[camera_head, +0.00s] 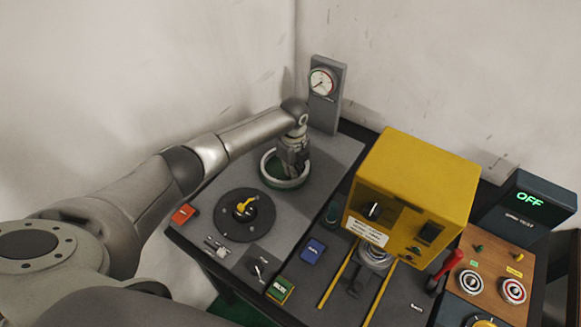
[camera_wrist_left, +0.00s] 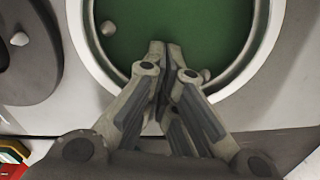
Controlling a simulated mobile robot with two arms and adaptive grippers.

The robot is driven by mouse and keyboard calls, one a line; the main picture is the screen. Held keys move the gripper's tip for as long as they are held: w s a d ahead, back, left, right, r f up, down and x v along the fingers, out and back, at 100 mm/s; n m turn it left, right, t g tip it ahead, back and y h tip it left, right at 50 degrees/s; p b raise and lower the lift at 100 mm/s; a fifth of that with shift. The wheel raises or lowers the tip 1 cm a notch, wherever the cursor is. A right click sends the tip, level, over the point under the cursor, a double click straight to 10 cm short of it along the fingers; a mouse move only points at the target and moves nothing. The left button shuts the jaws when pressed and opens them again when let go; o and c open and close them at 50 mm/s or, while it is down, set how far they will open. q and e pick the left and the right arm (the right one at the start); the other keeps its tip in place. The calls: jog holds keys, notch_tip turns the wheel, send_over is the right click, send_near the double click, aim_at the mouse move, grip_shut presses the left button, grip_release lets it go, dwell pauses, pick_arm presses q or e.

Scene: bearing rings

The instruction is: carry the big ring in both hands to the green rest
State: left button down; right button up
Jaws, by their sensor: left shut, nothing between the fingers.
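The big ring (camera_head: 264,168) is pale metal and lies flat at the back of the grey bench top. It also fills the upper part of the left wrist view (camera_wrist_left: 268,45). The green rest (camera_wrist_left: 125,30) shows as a green round surface inside the ring; whether the ring is fully seated on it I cannot tell. My left gripper (camera_head: 294,163) points down over the ring. In the left wrist view its fingers (camera_wrist_left: 165,50) are together and empty, over the green area, and hide the ring's near edge. My right gripper is not in view.
A black disc with a yellow handle (camera_head: 244,208) sits in front of the ring. A yellow machine (camera_head: 415,185) stands to the right, and a gauge post (camera_head: 326,95) behind. Small orange (camera_head: 184,214) and blue blocks (camera_head: 313,250) lie nearby. A wall closes the back.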

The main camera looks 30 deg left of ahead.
aim_at(276, 172)
pick_arm(q)
jog(key=shift+d, duration=0.25)
notch_tip(276, 172, up, 11)
jog(key=a+f+n+b, duration=0.1)
jog(key=f+n+b, duration=0.2)
jog(key=n, duration=0.2)
jog(key=w+a+f+n+b, duration=0.1)
jog(key=f+n+b, duration=0.2)
jog(key=n, duration=0.2)
jog(key=w+a+f+n+b, duration=0.1)
jog(key=f+n+b, duration=0.2)
jog(key=n+b, duration=0.1)
jog(key=shift+w+a+f+n, duration=0.15)
jog(key=shift+a+f+n, duration=0.2)
jog(key=shift+n, duration=0.35)
jog(key=shift+s+a+f+p, duration=0.2)
jog(key=shift+s+a+p, duration=0.15)
jog(key=shift+s+a, duration=0.3)
jog(key=shift+s+a+f+p, duration=0.15)
jog(key=shift+s+a+p, duration=0.25)
jog(key=shift+s, duration=0.45)
